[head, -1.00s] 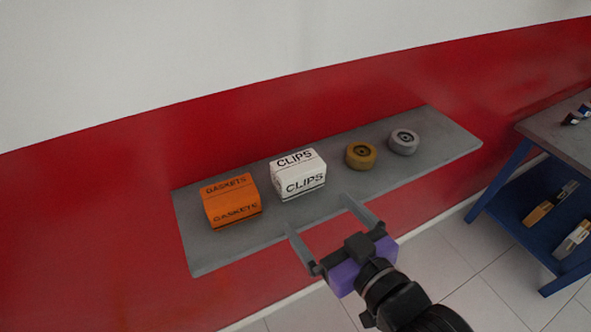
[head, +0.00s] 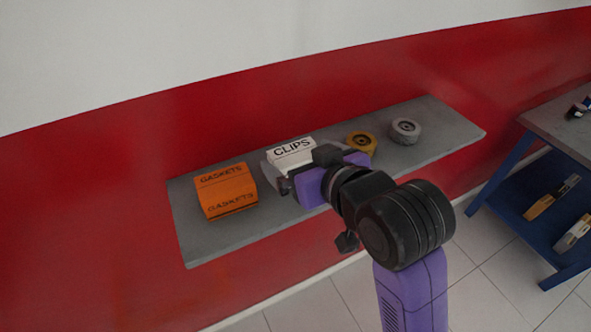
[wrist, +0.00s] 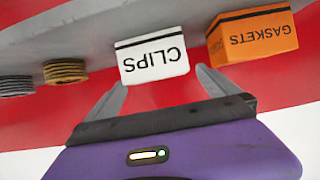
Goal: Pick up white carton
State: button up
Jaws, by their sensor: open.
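The white carton, marked CLIPS (head: 291,152), stands on the grey shelf (head: 215,247). In the head view its front is partly hidden by my gripper. In the wrist view the carton (wrist: 153,60) appears upside down, just ahead of and between the fingertips. My gripper (wrist: 160,82) is open and empty, its fingers spread to about the carton's width. In the head view my gripper (head: 283,172) is right at the carton's front; its fingers are mostly hidden there. I cannot tell whether a finger touches the carton.
An orange GASKETS carton (head: 226,191) stands close to the left of the white carton. A yellow roll (head: 362,142) and a grey roll (head: 405,131) sit to the right. The red wall (head: 130,160) is behind the shelf. A blue-legged table (head: 497,172) stands at the right.

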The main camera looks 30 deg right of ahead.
aim_at(290, 150)
jog(key=shift+w+f+b, duration=0.35)
jog(key=shift+w+b, duration=0.1)
jog(key=shift+b, duration=0.35)
jog(key=shift+w, duration=0.2)
jog(key=x, duration=0.5)
jog(key=shift+d+p, duration=0.2)
jog(key=shift+p, duration=0.2)
jog(key=shift+s, duration=0.1)
jog(key=shift+c, duration=0.4)
jog(key=shift+r, duration=0.1)
jog(key=c, duration=1.5)
